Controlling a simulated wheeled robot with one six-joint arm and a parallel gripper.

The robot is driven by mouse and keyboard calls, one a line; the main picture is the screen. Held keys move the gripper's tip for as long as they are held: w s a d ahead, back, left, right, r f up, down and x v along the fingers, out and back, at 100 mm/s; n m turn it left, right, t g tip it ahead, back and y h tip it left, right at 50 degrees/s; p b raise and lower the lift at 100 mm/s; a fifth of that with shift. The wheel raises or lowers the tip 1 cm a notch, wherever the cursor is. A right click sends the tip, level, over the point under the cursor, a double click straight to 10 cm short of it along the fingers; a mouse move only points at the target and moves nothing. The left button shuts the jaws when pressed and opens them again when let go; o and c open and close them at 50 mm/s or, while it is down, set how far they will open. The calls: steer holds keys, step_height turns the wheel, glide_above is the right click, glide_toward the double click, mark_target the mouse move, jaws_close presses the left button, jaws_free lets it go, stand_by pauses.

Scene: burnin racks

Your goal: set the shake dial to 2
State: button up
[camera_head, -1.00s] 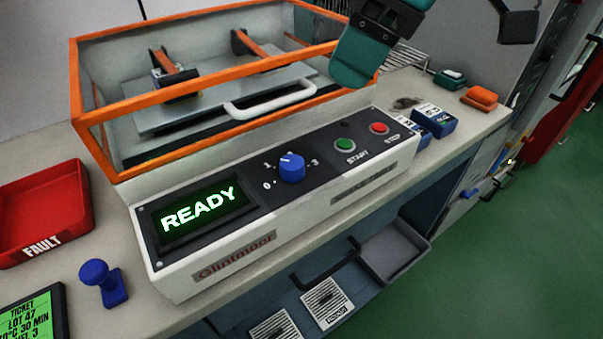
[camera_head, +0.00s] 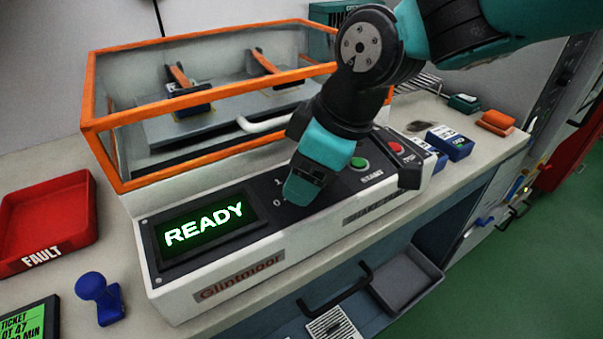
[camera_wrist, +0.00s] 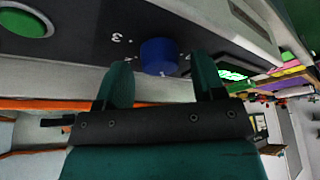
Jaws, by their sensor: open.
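The blue shake dial (camera_wrist: 158,55) shows in the wrist view, on the dark panel ahead of my gripper. My gripper (camera_wrist: 162,78) is open, its two green fingers apart, with the dial just beyond and between their tips; contact cannot be told. A "3" is readable on the panel left of the dial. Which number the dial points at is not clear. In the head view my gripper (camera_head: 303,190) is over the front panel and hides the dial. The shaker (camera_head: 225,280) has a lit display (camera_head: 204,224) reading READY.
The green START button (camera_head: 359,163) and red STOP button (camera_head: 395,147) are right of my gripper. An orange-framed clear enclosure (camera_head: 160,178) with a white handle (camera_head: 262,124) stands behind. A red FAULT tray (camera_head: 45,220) and a blue stamp (camera_head: 100,297) are on the left.

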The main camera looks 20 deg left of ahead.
steer(key=shift+a+f, duration=0.15)
steer(key=shift+f, duration=0.15)
